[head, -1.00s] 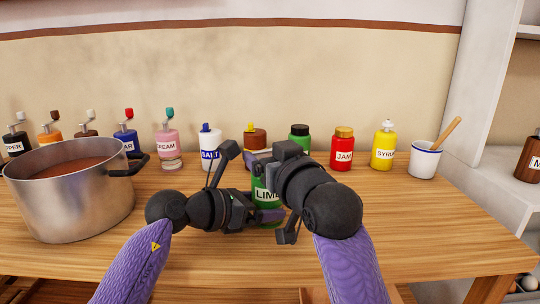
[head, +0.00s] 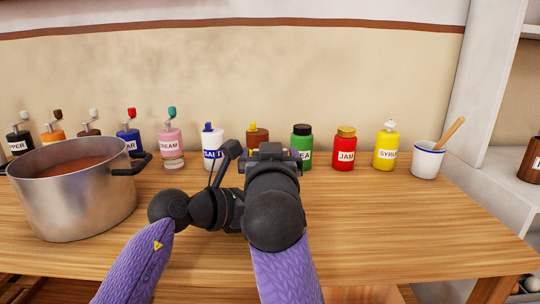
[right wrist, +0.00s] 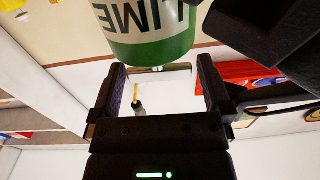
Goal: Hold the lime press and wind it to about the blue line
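The green lime press (right wrist: 150,40) shows in the right wrist view, cut off by the top edge, with its white LIME label upside down. A small pale stub shows at its lower end there. In the head view my right arm hides the press. My left gripper (right wrist: 275,45) reaches the press from the side; its fingertips are hidden in the head view. My right gripper (right wrist: 160,92) is open, with its two fingers apart just past the stub end and nothing seen clamped between them. I cannot make out a crank or a blue line.
A steel pot (head: 75,190) stands on the wooden table (head: 400,225) at left. A mug (head: 427,160) stands at right. The right front of the table is clear.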

